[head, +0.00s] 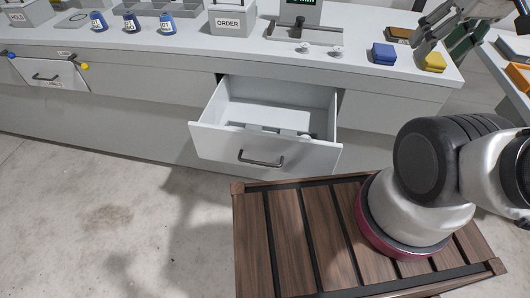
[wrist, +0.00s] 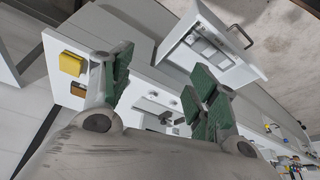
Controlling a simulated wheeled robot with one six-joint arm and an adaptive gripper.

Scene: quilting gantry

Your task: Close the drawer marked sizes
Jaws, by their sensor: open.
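A drawer (head: 265,140) with a grey bar handle (head: 261,160) stands pulled open from the white counter in the head view. Flat pale items lie inside it. I cannot read a sizes mark on it. The open drawer also shows at the upper middle of the wrist view (wrist: 212,47), with its handle (wrist: 241,37) on the far side. My gripper (head: 432,36) is above the counter's right end in the head view, up and to the right of the drawer and apart from it. Its green-padded fingers (wrist: 163,78) are spread and empty in the wrist view.
A yellow block (head: 434,62) and a blue block (head: 384,54) lie on the counter near my gripper. Another drawer (head: 50,76) is at the left. Several blue spools (head: 131,22), an order box (head: 232,20) and a grey stand (head: 300,32) are along the counter. The floor (head: 100,200) ahead is clear.

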